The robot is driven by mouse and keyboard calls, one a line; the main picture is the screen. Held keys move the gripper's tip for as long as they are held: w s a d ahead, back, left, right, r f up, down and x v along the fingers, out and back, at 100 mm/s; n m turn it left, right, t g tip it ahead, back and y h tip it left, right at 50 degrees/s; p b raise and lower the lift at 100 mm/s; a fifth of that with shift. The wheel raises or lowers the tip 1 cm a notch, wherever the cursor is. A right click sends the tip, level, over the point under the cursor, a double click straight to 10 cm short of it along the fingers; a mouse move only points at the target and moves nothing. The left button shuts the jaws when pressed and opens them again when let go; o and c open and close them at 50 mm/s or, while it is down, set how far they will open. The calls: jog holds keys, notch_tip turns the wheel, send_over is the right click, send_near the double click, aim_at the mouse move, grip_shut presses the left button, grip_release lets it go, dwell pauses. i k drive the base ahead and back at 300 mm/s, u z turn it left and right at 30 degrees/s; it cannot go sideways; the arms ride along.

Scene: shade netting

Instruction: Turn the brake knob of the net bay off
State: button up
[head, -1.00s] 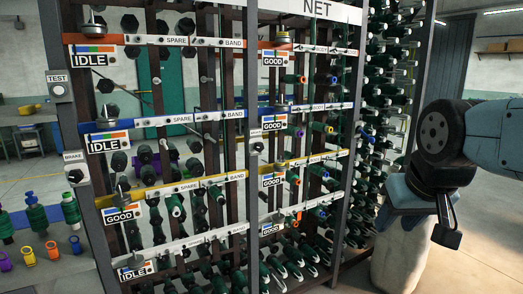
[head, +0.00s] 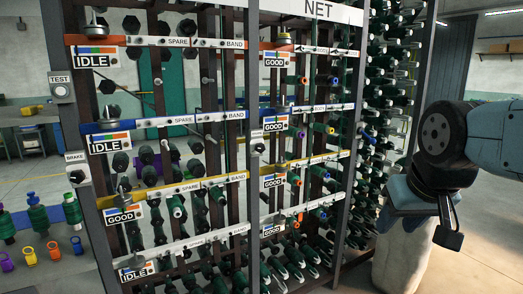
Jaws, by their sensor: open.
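The bay under the NET sign (head: 318,10) is the right-hand part of a tall rack. A dark knob (head: 259,148) sits on the post at this bay's left edge, under a small label too small to read surely. Another dark knob (head: 77,176) is on the far-left post under a label reading BRAKE. Which way either knob is turned I cannot tell. My gripper (head: 449,230) is open and empty at the right, pointing down, well apart from both knobs.
The rack holds several rows of green bobbins (head: 290,250) and signs reading GOOD (head: 274,62) or IDLE. A TEST button (head: 61,90) is on the left post. A pale sack-like object (head: 396,258) stands below my arm. Floor at lower right is clear.

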aim_at(260, 148)
jog(key=u, duration=1.05)
jog(key=i, duration=0.1)
jog(key=z, duration=2.9)
jog(key=k, duration=0.9)
jog(key=u, duration=1)
jog(key=i, duration=1)
jog(key=u, duration=0.1)
